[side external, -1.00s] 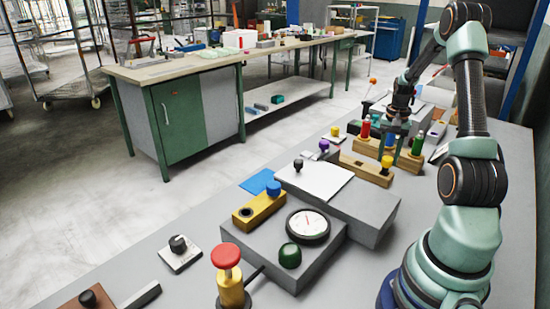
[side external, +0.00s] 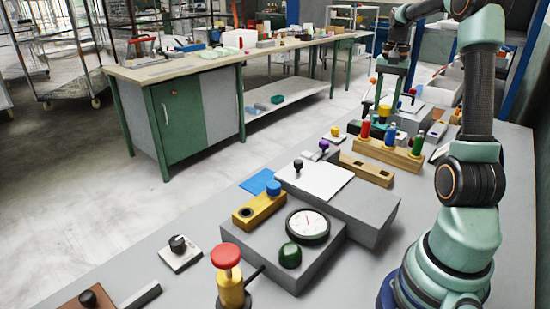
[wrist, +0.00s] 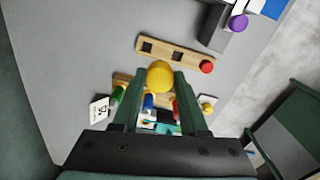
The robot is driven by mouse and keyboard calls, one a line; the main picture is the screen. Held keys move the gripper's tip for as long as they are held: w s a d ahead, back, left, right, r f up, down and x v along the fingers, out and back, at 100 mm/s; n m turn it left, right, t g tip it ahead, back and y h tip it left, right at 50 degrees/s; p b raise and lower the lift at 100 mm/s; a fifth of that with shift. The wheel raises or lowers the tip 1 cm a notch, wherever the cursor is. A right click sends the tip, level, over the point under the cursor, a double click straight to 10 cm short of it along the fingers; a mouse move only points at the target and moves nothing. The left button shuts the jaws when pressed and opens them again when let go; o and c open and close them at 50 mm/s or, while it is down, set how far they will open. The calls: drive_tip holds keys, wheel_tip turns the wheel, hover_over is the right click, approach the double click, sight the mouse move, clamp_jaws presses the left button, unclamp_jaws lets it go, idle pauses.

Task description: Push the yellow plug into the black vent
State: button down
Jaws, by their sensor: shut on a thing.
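The yellow plug (wrist: 160,76) shows as a round yellow head between my gripper's fingertips (wrist: 158,84) in the wrist view; its lower end is hidden. The black vent appears to be the round black-rimmed opening (side external: 246,212) in the yellow block (side external: 263,213), near the front left and far from my gripper. It is empty. A blue plug (side external: 273,188) sits at the block's other end.
A wooden strip (side external: 365,169) has two empty holes; a red knob (wrist: 207,67) sits at its end. Behind stands a rack (side external: 386,151) with red, blue and green cylinders.

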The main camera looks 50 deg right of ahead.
drive_tip(key=w+a+f, duration=0.1)
drive_tip(key=w+a, duration=0.5)
drive_tip(key=a, duration=0.4)
drive_tip(key=w+a+f, duration=0.1)
drive_tip(key=w+a, duration=0.5)
drive_tip(key=a, duration=0.3)
drive_tip(key=a+f, duration=0.2)
drive_tip(key=a, duration=2.1)
drive_tip(key=shift+w, duration=0.15)
drive_tip(key=shift+a, duration=0.1)
drive_tip(key=shift+f, duration=2.9)
drive_tip(key=shift+f, duration=1.95)
